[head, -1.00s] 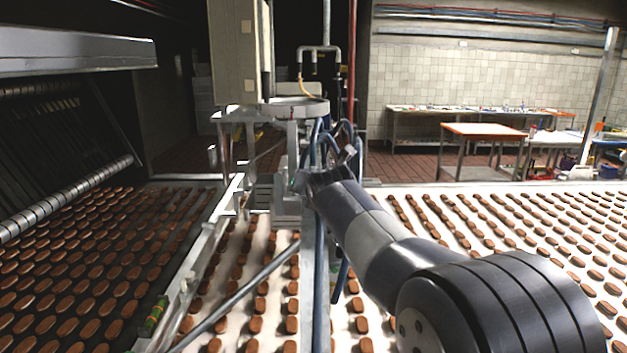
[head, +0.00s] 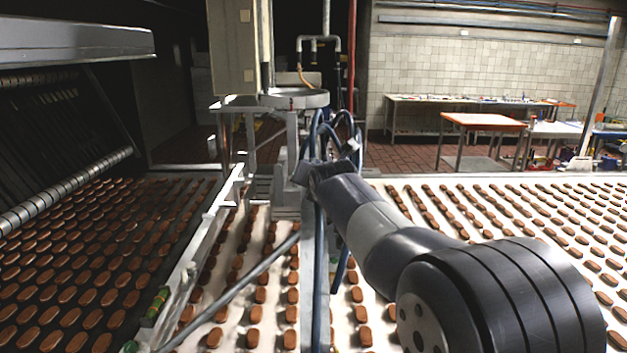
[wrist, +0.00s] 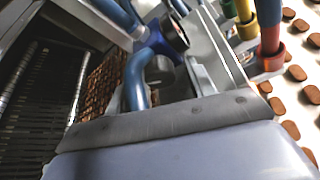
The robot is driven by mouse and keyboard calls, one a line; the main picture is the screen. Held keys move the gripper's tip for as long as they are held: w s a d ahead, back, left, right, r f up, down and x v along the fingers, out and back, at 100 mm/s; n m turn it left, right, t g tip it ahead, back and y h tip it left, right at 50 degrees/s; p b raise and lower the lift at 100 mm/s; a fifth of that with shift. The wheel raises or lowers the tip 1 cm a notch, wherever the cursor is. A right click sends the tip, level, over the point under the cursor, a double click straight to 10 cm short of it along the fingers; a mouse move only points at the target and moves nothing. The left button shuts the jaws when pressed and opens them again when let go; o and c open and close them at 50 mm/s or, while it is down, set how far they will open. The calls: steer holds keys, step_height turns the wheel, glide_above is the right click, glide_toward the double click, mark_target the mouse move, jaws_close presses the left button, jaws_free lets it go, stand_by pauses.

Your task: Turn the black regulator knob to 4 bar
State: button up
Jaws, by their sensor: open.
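In the wrist view a round dark-faced gauge (wrist: 174,34) sits on a blue body. Its scale is too small to read. Just below it is a dark grey rounded part (wrist: 161,73), which may be the black regulator knob; the blue hose beside it covers some of it. My gripper (head: 312,172) is open at the end of my arm, beside the blue hoses at the machine's post in the head view. I see no contact with the knob. The knob and gauge cannot be made out in the head view.
Blue hoses (head: 352,143) loop up behind my gripper. Yellow, green and red fittings (wrist: 269,35) stand right of the gauge in the wrist view. A slanted metal rod (head: 235,290) crosses the belt. Belts carrying brown biscuits (head: 292,313) lie on both sides of the metal rail.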

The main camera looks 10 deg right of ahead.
steer(key=b+v, duration=0.3)
steer(key=v, duration=0.8)
steer(key=shift+w, duration=0.1)
